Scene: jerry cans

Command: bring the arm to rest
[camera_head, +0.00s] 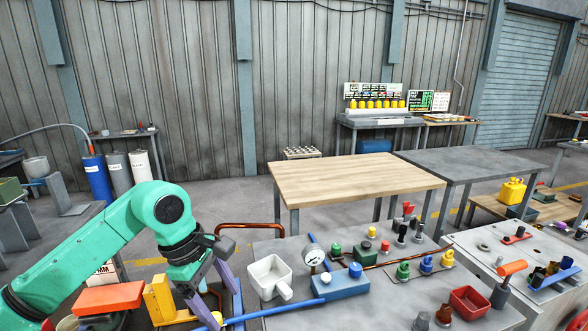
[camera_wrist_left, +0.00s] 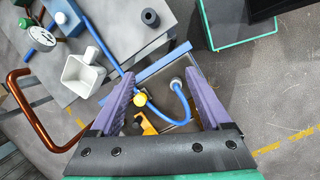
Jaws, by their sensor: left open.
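My left arm (camera_head: 105,235) comes in from the left and bends down at the wrist. My left gripper (camera_head: 208,312) points downward with its purple fingers spread. In the left wrist view, both purple fingers of the gripper (camera_wrist_left: 160,88) stand apart with nothing clamped between them. A blue hose (camera_wrist_left: 172,120) and a yellow-orange part (camera_wrist_left: 148,126) show below, in the gap between the fingers. In the head view, a yellow piece (camera_head: 158,300) stands just left of the gripper. My right gripper is not in view.
A grey table with a white scoop (camera_head: 270,279), a gauge (camera_head: 313,254) and several coloured knobs stands right of the gripper. A copper-coloured bent pipe (camera_head: 250,226) rises behind the gripper. An orange block (camera_head: 108,297) lies at left. A bare wooden table (camera_head: 355,178) stands farther back.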

